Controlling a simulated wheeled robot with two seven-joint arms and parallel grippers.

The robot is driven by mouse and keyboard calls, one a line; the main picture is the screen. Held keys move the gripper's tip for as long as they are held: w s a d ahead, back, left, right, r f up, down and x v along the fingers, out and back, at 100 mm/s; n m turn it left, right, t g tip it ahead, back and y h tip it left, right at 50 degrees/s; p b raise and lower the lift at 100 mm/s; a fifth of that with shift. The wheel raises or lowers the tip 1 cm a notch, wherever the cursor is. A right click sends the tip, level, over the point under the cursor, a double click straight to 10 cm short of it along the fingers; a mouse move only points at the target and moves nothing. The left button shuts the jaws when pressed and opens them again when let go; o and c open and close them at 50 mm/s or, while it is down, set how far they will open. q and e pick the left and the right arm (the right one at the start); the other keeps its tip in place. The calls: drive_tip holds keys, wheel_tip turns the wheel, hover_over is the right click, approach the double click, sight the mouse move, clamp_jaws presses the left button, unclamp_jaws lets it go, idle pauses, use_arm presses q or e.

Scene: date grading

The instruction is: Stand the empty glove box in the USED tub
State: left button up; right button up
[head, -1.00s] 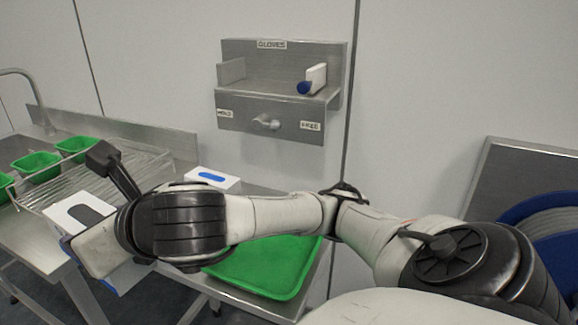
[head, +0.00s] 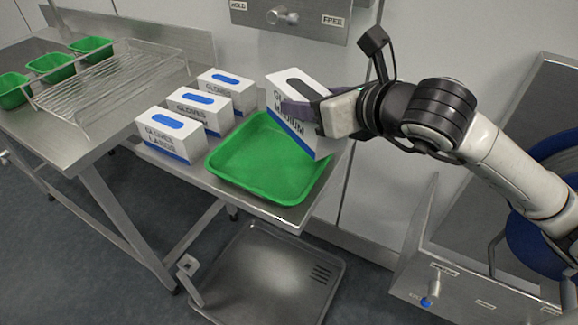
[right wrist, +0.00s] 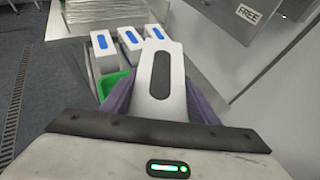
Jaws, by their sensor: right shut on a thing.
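The empty glove box (head: 290,85) is white with a blue band, the word MEDIUM and a dark open slot on top. My right gripper (head: 308,108) is shut on it and holds it tilted at the back right edge of the green tub (head: 213,165). I cannot tell whether the box touches the tub. The tub looks empty, and no USED label is readable on it. In the right wrist view the box (right wrist: 160,75) sits between the purple fingers, with part of the tub (right wrist: 107,85) behind it. My left gripper is not in view.
Three glove boxes with blue slots stand left of the tub: a near one (head: 170,138), a middle one (head: 200,110) and a far one (head: 228,88). A wire rack (head: 105,85) and small green tubs (head: 50,68) are farther left.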

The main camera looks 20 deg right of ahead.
sight(268, 106)
drive_tip(key=w+a+f+n+g+y+b, duration=0.1)
drive_tip(key=w+n, duration=0.1)
drive_tip(key=w+a+f+n+g+y+b, duration=0.1)
drive_tip(key=w+f+y+b, duration=0.1)
drive_tip(key=w+a+f+n+y+b, duration=0.1)
drive_tip(key=w+n+y, duration=0.1)
drive_tip(key=w, duration=0.1)
drive_tip(key=shift+a+f+n+g+b, duration=0.2)
drive_tip(key=shift+a+n+g+b, duration=0.1)
drive_tip(key=shift+g+b, duration=0.1)
drive_tip(key=shift+w, duration=0.3)
drive_tip(key=shift+g, duration=0.3)
wheel_tip(268, 106, down, 10)
drive_tip(key=shift+r, duration=0.15)
drive_tip(key=o, duration=1)
drive_tip(key=v, duration=0.7)
drive_tip(key=b+v, duration=0.1)
drive_tip(key=v, duration=0.2)
drive_tip(key=shift+s+d, duration=0.2)
drive_tip(key=shift+d, duration=0.2)
drive_tip(key=shift+s+d+r, duration=0.3)
drive_tip(key=shift+s+d, duration=0.1)
drive_tip(key=shift+s, duration=0.05)
